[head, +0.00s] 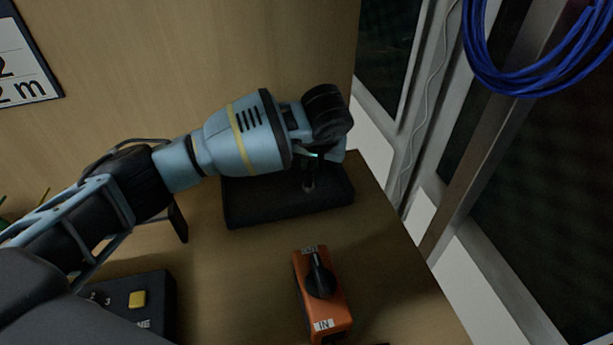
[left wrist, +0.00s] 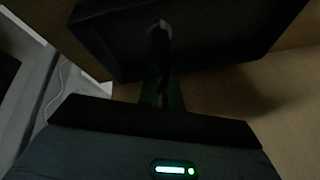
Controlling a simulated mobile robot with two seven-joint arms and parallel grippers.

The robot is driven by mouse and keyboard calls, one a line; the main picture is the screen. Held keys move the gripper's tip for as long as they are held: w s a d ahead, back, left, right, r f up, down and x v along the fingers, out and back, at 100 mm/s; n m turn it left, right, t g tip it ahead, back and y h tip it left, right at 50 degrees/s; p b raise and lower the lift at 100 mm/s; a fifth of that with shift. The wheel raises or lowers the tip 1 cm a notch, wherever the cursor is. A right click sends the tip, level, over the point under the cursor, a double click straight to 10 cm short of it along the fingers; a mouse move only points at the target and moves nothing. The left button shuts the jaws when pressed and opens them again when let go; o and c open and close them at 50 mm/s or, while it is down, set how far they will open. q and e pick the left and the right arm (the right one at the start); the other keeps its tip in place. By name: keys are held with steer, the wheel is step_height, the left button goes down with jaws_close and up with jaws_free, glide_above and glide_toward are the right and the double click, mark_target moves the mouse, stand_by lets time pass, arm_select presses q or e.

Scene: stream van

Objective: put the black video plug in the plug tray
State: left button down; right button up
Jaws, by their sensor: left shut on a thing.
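My left gripper (head: 312,168) reaches in from the left and points down over a black, low, box-like tray (head: 253,203) on the wooden bench. It is shut on a thin dark piece with a paler end, which I take for the black video plug (head: 308,186). In the left wrist view the plug (left wrist: 160,45) stands out from between the fingertips (left wrist: 162,95), its pale end against the dark tray (left wrist: 215,35). I cannot tell whether the plug touches the tray. My right gripper is not in view.
An orange switch box (head: 336,310) with a black knob and an "IN" label stands in front of the tray. A black box with a yellow button (head: 138,299) is at lower left. Blue cable coils (head: 530,85) hang at upper right. Bare bench lies between the boxes.

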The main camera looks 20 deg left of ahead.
arm_select(q)
steer(key=shift+f, duration=2.1)
steer(key=shift+f, duration=0.1)
steer(key=c, duration=1.6)
jaws_free()
steer(key=shift+d+r, duration=0.1)
steer(key=shift+r, duration=0.4)
steer(key=v, duration=1.1)
steer(key=shift+s+p, duration=0.2)
steer(key=shift+p, duration=0.1)
